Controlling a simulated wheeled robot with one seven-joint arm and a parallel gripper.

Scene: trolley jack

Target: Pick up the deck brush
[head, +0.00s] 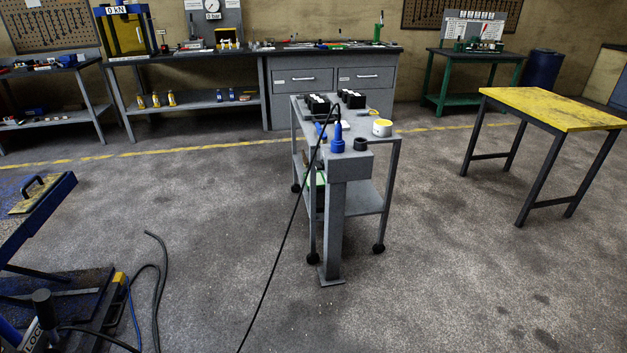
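I cannot make out a deck brush for certain. A flat tan block with a black loop handle (34,192) lies on a blue raised platform (62,190) at the left edge; its underside is hidden, so I cannot tell if it is a brush. A long thin black line (283,236), a cable or a pole, runs from the top of the grey trolley down to the bottom edge of the picture. My gripper is not in view.
The grey wheeled trolley (372,197) stands mid-floor behind a grey post (335,230), carrying black boxes, blue pieces and a white-yellow roll (382,128). A yellow-topped table (555,106) is at right. Dark hoses (158,280) lie lower left. The right foreground floor is clear.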

